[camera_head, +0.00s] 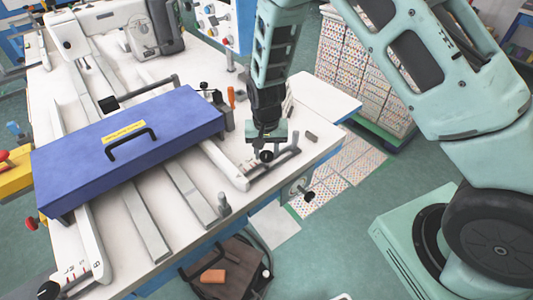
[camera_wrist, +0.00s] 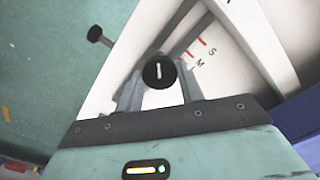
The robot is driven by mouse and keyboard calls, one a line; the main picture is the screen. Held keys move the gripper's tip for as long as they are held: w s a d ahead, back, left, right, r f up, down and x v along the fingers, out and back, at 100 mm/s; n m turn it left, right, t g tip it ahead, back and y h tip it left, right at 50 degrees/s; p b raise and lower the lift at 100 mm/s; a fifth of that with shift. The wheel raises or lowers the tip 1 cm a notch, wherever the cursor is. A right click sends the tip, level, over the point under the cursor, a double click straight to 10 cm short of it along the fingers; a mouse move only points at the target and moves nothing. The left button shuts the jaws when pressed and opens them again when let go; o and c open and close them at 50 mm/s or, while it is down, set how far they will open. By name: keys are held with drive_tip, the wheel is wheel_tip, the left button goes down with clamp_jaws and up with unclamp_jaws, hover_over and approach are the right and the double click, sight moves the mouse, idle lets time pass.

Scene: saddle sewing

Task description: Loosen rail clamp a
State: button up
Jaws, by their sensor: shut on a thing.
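A black round clamp knob (camera_wrist: 158,72) with a white line across its top sits between my gripper's fingers (camera_wrist: 158,95) in the wrist view. The fingers are shut on its sides, and the white line points nearly straight up in the picture. In the head view the same knob (camera_head: 266,156) shows just below my gripper (camera_head: 266,147), near the table's right end. No letter is readable on the clamp, so I cannot tell from marking that it is clamp a. The clamp's body is mostly hidden by my gripper.
A blue case (camera_head: 95,160) with a black handle lies across the rails on the white table (camera_head: 185,238). A white rail (camera_wrist: 262,45) runs beside red S and M marks. A brown stool (camera_head: 235,262) stands below.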

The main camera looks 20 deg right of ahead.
sight(266, 154)
drive_tip(key=n+b, duration=0.2)
drive_tip(key=n, duration=0.4)
drive_tip(key=shift+n, duration=0.3)
drive_tip(key=n, duration=0.5)
drive_tip(key=shift+a+n+b, duration=0.1)
drive_tip(key=shift+n+b, duration=0.3)
drive_tip(key=o, duration=1)
wheel_tip(266, 154, up, 18)
drive_tip(key=b, duration=0.2)
drive_tip(key=shift+f, duration=0.25)
